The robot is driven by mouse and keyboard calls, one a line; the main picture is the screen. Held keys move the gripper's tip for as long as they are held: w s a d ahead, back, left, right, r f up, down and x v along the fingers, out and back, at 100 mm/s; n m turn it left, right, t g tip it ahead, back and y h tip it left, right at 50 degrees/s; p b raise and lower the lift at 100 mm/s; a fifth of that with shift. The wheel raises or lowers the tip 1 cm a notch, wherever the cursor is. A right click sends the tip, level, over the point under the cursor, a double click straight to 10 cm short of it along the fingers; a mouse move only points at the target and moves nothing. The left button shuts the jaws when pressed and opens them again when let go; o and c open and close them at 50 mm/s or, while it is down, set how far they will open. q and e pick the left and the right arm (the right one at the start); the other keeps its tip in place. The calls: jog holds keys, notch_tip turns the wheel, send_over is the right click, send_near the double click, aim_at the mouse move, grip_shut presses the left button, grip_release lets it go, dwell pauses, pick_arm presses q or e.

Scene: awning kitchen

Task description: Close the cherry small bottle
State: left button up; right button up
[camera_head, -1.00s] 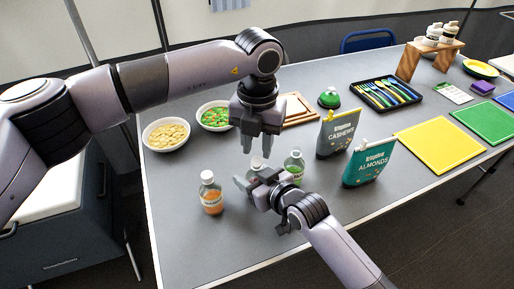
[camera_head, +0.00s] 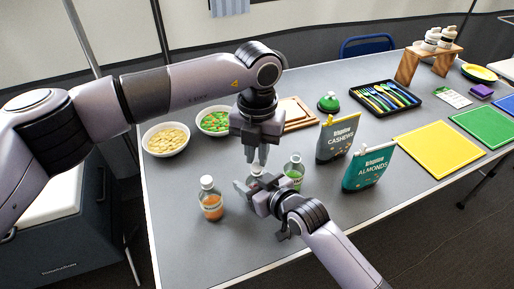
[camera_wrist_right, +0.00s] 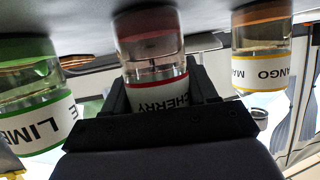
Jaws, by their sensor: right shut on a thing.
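The cherry small bottle (camera_wrist_right: 155,75) stands upside down in the right wrist view, with a red band and white label. My right gripper (camera_wrist_right: 150,97) is shut around its labelled part. In the head view only the bottle's upper part (camera_head: 256,171) shows, between my two grippers. My right gripper (camera_head: 250,192) reaches it from the front right. My left gripper (camera_head: 259,156) points down right above the bottle's top. Its fingers look close together there, but whether they hold a cap is too small to tell.
The mango bottle (camera_head: 211,201) stands to the left and the lime bottle (camera_head: 294,174) close to the right. Cashew (camera_head: 337,140) and almond (camera_head: 367,168) bags stand further right. Two bowls, of pale food (camera_head: 166,140) and green-orange food (camera_head: 214,120), stand behind left. The table front is clear.

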pick_arm(q)
jog(key=shift+f, duration=0.5)
jog(key=shift+r, duration=2.05)
jog(key=o, duration=0.5)
jog(key=shift+o, duration=0.2)
jog(key=n, duration=0.3)
jog(key=r+n, duration=0.1)
jog(key=n, duration=0.1)
jog(key=shift+r+n, duration=0.1)
jog(key=shift+n, duration=0.3)
jog(key=n, duration=0.3)
jog(key=r+n, duration=0.1)
jog(key=n, duration=0.2)
jog(key=shift+w+r+n, duration=0.1)
jog(key=shift+n, duration=0.2)
